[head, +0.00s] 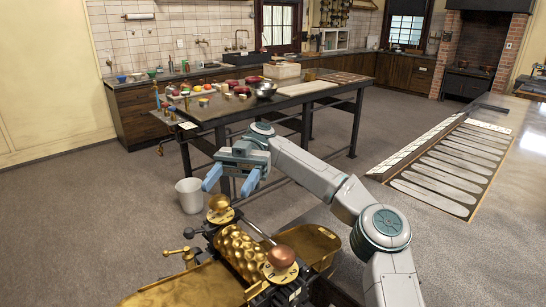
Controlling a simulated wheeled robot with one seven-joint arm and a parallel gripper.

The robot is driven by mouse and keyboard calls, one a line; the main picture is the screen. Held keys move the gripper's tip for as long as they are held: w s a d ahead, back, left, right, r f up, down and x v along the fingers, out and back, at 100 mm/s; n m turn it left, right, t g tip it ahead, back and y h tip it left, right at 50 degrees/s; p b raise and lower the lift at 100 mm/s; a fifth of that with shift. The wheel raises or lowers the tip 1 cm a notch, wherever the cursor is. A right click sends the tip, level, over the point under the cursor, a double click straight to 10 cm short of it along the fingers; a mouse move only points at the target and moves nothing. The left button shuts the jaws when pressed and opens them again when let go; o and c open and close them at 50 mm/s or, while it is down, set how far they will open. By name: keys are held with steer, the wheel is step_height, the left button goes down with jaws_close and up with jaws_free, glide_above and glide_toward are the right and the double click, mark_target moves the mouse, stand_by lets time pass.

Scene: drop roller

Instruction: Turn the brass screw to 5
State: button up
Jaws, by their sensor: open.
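The brass drop roller (240,254) stands at the bottom of the head view, with dimpled rollers. A second screw with a copper-coloured knob (281,257) stands on a marked dial at the near end. The dial numbers are too small to read surely. My gripper (231,184) has two blue fingers spread apart and empty. It shows just above and beyond the brass knob in the picture, apart from it; the exact gap cannot be told.
A brass crank handle (177,251) sticks out at the roller's left, and brass trays (310,246) flank it. A dark work table (225,110) with bowls and jars stands behind. A white bucket (190,195) is on the floor. A counter with moulds (455,165) is at right.

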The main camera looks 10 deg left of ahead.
steer(key=w+d+r+p, duration=0.1)
steer(key=d+r+p, duration=0.1)
steer(key=d+r, duration=0.3)
steer(key=d, duration=0.4)
steer(key=shift+w+r+p, duration=0.2)
steer(key=shift+w+p, duration=0.05)
steer(key=shift+p, duration=0.15)
steer(key=shift+r, duration=0.1)
